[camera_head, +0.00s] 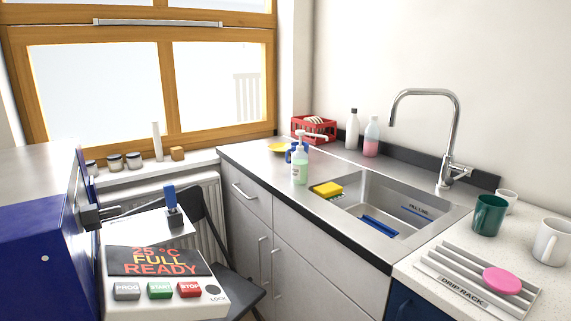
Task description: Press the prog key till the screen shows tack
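The control box (112,296) stands at the lower left with its sloping face toward me. Its dark screen (155,261) reads "25 °C", "FULL" and "READY" in orange and red letters. Below it is a row of keys: the grey prog key (127,291) at the left, the green start key (160,290) in the middle and the red stop key (190,289) at the right. Nothing touches the keys. My gripper is not in view.
A blue kiln body (35,245) with a dark latch fills the left edge. A blue-handled item (171,198) stands upright behind the screen. A dark chair (245,295) is close on the right. Beyond are a sink (350,208) and a drip rack (462,270).

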